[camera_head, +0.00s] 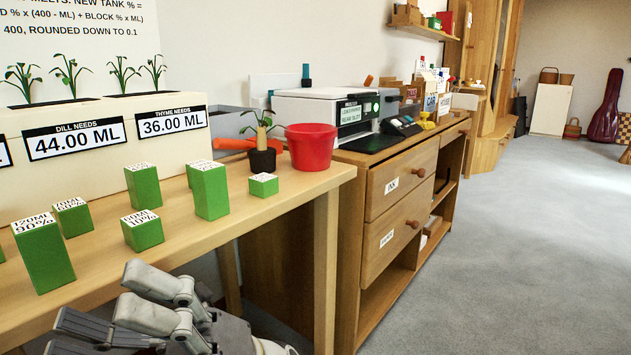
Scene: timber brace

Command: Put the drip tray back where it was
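I cannot make out a drip tray in this view. One of my grippers, which I take to be the right one (85,334), shows at the bottom left, below and in front of the table edge. Its dark fingers point left, partly cut off by the picture's bottom edge. I see nothing between them, but their gap is unclear. My other gripper is out of view. A wooden table (279,205) holds a planter (80,160) with labels "44.00 ML" and "36.00 ML". A small potted seedling (262,160) and a red pot (311,148) stand at its right end.
Several green blocks (211,190) with percentage labels stand along the table. A grey bin (232,122) is behind the seedling. A wooden drawer cabinet (385,232) to the right carries a white printer-like machine (325,108) and a black scale (402,127). The grey floor on the right is clear.

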